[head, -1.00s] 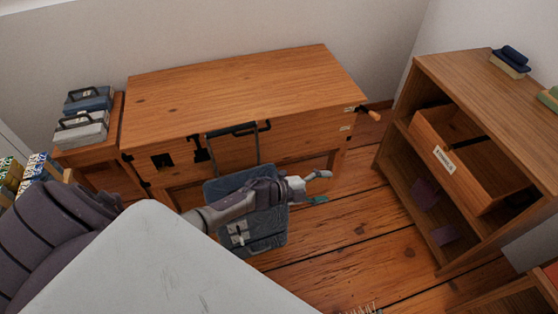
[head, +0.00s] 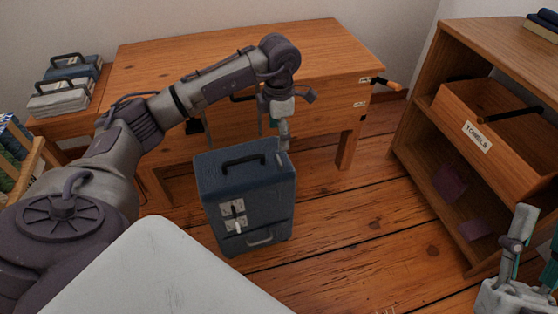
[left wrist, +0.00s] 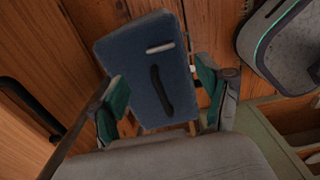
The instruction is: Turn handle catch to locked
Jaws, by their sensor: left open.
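A dark blue case (head: 245,195) stands upright on the floor before the desk. It has a black carry handle (head: 245,161) on top. Its front bears a small lever catch (head: 234,211) between pale plates; their marks are too small to read. My left gripper (head: 283,140) points down at the case's right rear top edge. In the left wrist view the open left gripper (left wrist: 165,95) has its fingers on either side of the case (left wrist: 143,55); contact is unclear. My right gripper (head: 532,245) is at the lower right, fingers apart and empty.
The wooden desk (head: 200,60) stands behind, with a wooden-gripped crank (head: 386,85) at its right end. A shelf unit (head: 430,130) with an open drawer labelled TOWELS (head: 477,137) stands at right. The floor (head: 350,225) between case and shelf is clear.

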